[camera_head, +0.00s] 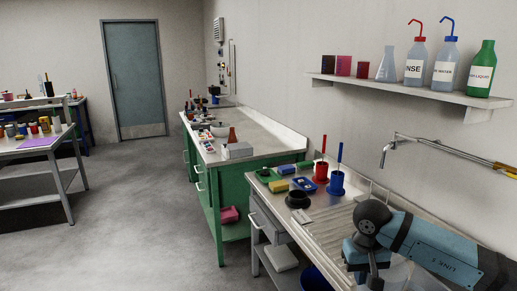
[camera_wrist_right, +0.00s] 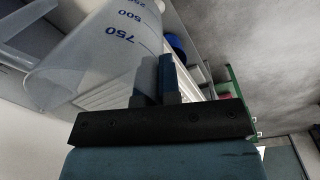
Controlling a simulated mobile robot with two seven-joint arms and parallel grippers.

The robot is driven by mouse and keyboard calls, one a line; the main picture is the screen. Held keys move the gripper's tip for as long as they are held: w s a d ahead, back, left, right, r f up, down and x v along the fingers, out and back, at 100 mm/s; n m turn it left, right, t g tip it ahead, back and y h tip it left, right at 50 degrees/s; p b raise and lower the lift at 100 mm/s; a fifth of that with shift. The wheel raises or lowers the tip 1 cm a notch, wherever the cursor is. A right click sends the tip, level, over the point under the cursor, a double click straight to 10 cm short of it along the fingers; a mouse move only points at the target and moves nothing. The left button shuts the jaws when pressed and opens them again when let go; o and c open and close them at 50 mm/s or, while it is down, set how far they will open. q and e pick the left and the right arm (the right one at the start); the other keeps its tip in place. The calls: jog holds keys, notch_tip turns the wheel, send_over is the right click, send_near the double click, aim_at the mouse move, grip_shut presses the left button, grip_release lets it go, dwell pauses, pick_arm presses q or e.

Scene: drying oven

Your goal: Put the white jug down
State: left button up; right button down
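The white jug (camera_wrist_right: 105,45) is large and close in the right wrist view. It is translucent, with dark blue volume marks, and appears slanted in that picture. My right gripper (camera_wrist_right: 157,82) has its two fingers close together at the jug's side and looks shut on it. The exact grip spot is hidden behind the fingers. In the head view my right arm reaches over the metal sink counter (camera_head: 322,222) at the lower right. A pale part of the jug (camera_head: 403,276) shows below the arm; the rest is hidden. My left gripper is in neither view.
Red and blue brush holders (camera_head: 336,183), a black round holder (camera_head: 298,199) and sponges (camera_head: 279,185) stand on the counter's far end. A wall tap (camera_head: 390,150) and a shelf of bottles (camera_head: 410,88) are above. The drainboard's middle is bare.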

pick_arm(q)
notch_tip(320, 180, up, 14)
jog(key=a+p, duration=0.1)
jog(key=p, duration=1.5)
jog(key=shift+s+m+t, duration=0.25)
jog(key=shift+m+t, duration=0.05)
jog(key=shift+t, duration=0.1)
pick_arm(e)
jog(key=s+r, duration=1)
jog(key=r, duration=0.2)
jog(key=shift+r, duration=0.3)
jog(key=shift+s, duration=0.1)
